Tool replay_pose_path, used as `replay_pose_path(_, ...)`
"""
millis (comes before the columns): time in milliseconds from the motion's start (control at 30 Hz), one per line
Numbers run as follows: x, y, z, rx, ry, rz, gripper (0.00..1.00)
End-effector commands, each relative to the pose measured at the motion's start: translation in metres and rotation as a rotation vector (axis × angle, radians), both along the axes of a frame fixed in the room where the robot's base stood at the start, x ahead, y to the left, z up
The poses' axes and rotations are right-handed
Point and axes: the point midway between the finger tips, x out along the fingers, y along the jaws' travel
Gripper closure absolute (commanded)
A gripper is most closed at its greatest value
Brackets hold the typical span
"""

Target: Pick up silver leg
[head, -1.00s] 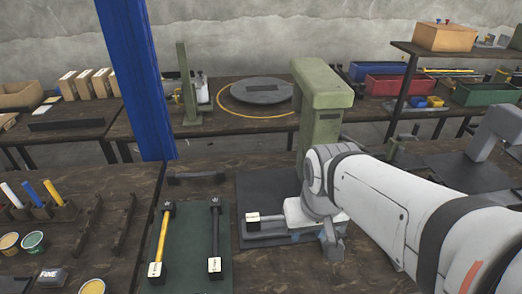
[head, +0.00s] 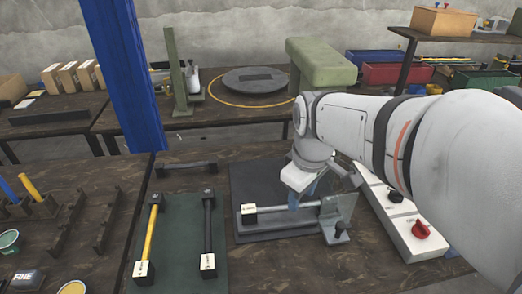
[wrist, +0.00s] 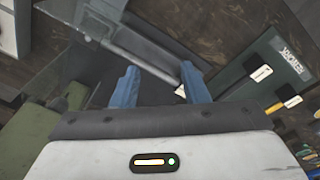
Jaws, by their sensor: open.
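The silver leg (head: 272,209) lies level in a grey fixture (head: 262,230) on the dark base plate by the green press. Its black-and-white end block (head: 248,214) is at the left. In the wrist view the leg (wrist: 148,68) runs slantwise just beyond the fingers. My gripper (head: 301,198) is open, with blue fingers pointing down at the leg's right half. In the wrist view my gripper (wrist: 158,80) has nothing between its fingertips. I cannot tell whether a finger touches the leg.
A clear upright plate (head: 338,215) stands at the fixture's right end. A white control box with a red knob (head: 421,229) is further right. A green mat (head: 180,277) holds a yellow leg (head: 151,236) and a black leg (head: 208,230). A blue post (head: 128,80) rises behind.

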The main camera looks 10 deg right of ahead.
Motion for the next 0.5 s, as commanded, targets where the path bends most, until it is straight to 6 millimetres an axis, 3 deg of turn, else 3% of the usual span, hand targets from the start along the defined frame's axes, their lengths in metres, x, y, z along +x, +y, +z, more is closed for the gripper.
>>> replay_pose_path(33, 0.012, 0.0, -0.019, -0.011, 0.016, 0.099, 0.59)
replay_pose_path(200, 0.046, -0.001, -0.043, -0.043, 0.071, 0.479, 0.59)
replay_pose_path(333, 0.067, -0.002, -0.056, -0.053, 0.1, 0.715, 0.59)
replay_pose_path(500, 0.08, -0.002, -0.063, -0.055, 0.117, 0.881, 0.59)
